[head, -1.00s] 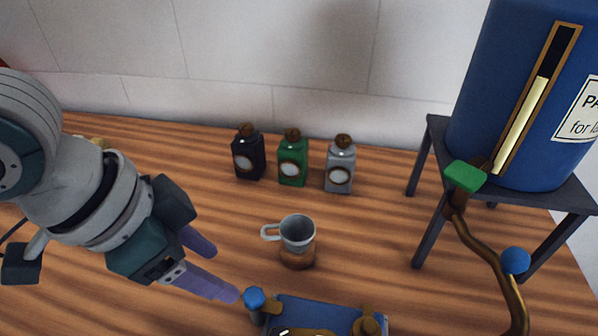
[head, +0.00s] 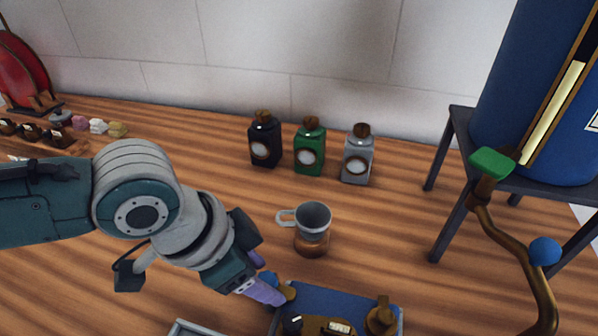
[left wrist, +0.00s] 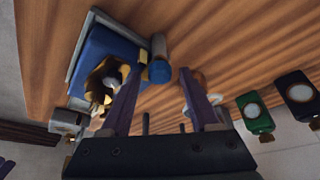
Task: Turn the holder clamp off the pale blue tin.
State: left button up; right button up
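A blue holder (head: 335,298) with brass fittings lies at the bottom edge of the head view, partly cut off. A blue knob (head: 268,280) on a brass arm (head: 287,291) sits at its left corner. In the left wrist view the knob (left wrist: 160,70) shows between the fingertips, closer to the left finger, with a gap on the right. My left gripper (head: 262,291) is open at the knob; I cannot tell whether it touches. I cannot clearly make out a pale blue tin in the holder. My right gripper is out of view.
Black (head: 265,142), green (head: 310,150) and grey (head: 357,157) canisters stand near the wall. A blue tank (head: 500,110) on a dark stand, with a bent brass pipe (head: 515,235), is at right. A grey tray rim (head: 190,328) shows below.

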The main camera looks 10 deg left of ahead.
pick_arm(q)
grip_shut()
